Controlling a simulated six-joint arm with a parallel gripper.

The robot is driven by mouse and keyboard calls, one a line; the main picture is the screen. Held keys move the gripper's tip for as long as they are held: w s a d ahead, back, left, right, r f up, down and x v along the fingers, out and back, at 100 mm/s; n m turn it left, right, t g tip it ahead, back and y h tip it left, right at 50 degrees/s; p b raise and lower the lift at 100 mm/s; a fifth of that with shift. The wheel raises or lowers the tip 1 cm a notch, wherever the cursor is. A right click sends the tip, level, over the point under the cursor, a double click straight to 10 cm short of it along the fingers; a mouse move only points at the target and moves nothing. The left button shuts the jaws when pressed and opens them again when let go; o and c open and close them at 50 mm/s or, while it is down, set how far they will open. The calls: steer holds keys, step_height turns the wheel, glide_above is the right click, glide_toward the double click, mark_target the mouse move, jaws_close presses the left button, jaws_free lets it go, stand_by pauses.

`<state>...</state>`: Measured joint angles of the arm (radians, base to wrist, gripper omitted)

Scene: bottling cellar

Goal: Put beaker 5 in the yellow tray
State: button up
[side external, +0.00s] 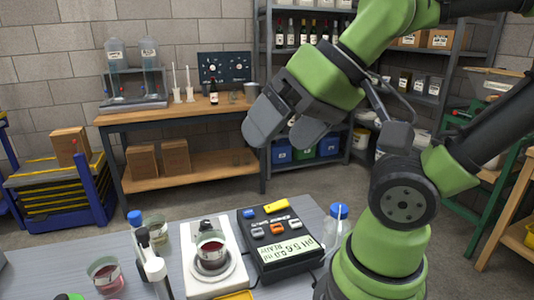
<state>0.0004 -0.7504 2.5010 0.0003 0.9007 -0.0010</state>
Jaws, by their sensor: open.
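One beaker of red liquid (211,251) stands on a white stirrer-like device (196,274) at the front middle. Another beaker of red liquid (106,276) stands on the grey bench at the lower left. I cannot read a number on either beaker, so I cannot tell which is beaker 5. A yellow edge (236,296) shows at the bottom of the picture, perhaps part of the yellow tray; the rest is cut off. My gripper (280,138) is open and empty, high above the bench and away from both beakers.
A black pH meter (279,243) sits right of the white device. A blue-capped bottle (337,225) stands near my arm, and another blue-capped bottle (136,222) stands at the left beside a probe stand (153,264). A wooden workbench (180,112) and shelves stand behind.

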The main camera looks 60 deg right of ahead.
stand_by(0.4)
steer(key=m+g+h, duration=0.3)
steer(key=g, duration=0.3)
glide_above(211, 248)
steer(key=s+a, duration=0.2)
steer(key=s, duration=0.1)
step_height(211, 248, down, 21)
steer(key=shift+w+a+r, duration=0.1)
steer(key=shift+a, duration=0.05)
steer(key=shift+w+d+f, duration=0.1)
steer(key=shift+w+f, duration=0.1)
steer(key=shift+f, duration=0.8)
steer(key=shift+w+d+f, duration=0.15)
steer(key=shift+w+f, duration=0.1)
steer(key=shift+f, duration=0.7)
steer(key=shift+w+d+f, duration=0.1)
steer(key=shift+w+f, duration=0.1)
steer(key=shift+f, duration=0.8)
steer(key=c, duration=1.1)
steer(key=shift+r, duration=0.1)
